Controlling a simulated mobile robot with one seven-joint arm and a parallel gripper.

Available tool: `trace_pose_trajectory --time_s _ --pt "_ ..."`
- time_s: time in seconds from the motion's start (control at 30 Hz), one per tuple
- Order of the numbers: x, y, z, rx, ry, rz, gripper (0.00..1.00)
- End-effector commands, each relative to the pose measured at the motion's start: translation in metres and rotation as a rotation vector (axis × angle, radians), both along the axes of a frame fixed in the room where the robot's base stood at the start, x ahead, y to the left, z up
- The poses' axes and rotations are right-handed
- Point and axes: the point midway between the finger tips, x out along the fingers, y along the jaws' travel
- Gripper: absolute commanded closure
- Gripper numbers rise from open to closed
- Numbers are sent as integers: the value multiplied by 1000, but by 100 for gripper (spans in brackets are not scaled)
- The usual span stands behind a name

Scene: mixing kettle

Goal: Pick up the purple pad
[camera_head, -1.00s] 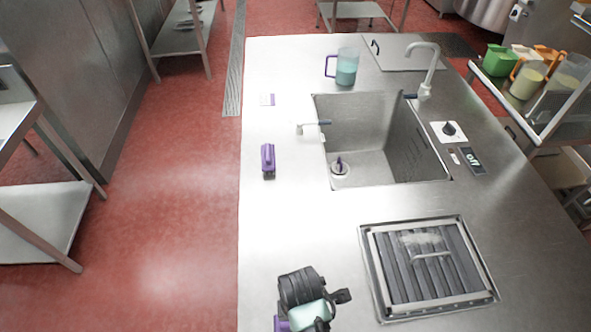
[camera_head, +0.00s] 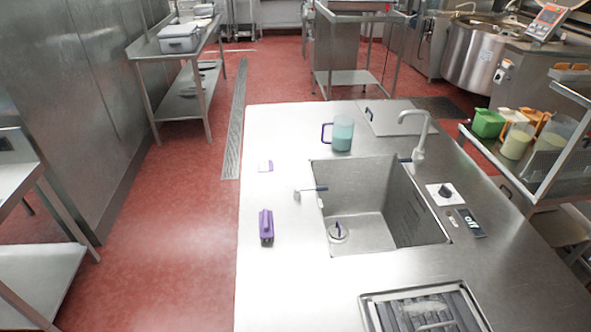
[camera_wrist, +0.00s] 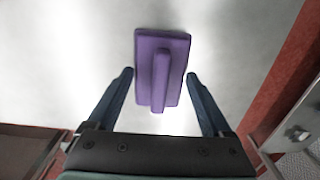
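In the wrist view the purple pad (camera_wrist: 181,55) lies on a pale steel surface, with a raised purple ridge along its middle. My gripper (camera_wrist: 159,76) is open, with its blue-grey fingers apart on either side of the pad's lower part. Small gaps show between fingers and pad, and nothing is held. My gripper is out of the head view. There, a purple piece with a raised handle (camera_head: 266,226) lies near the counter's left edge. I cannot tell whether it is the same thing as in the wrist view.
The steel counter (camera_head: 285,285) has a sink (camera_head: 365,185) with a faucet (camera_head: 420,135) right of the purple piece. A jug with green liquid (camera_head: 342,133) stands behind the sink. A grate (camera_head: 425,308) is in front.

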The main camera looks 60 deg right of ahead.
Motion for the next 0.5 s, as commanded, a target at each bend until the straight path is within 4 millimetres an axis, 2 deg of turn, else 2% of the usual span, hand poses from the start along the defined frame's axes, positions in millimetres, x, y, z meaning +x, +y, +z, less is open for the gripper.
trace_pose_trajectory --time_s 0.03,0.07,0.33,0.5 --pt "0 0 0 0 0 0 27" --pt "0 0 0 0 0 0 32" --pt "0 0 0 0 0 0 81" --pt "0 0 0 0 0 0 81"
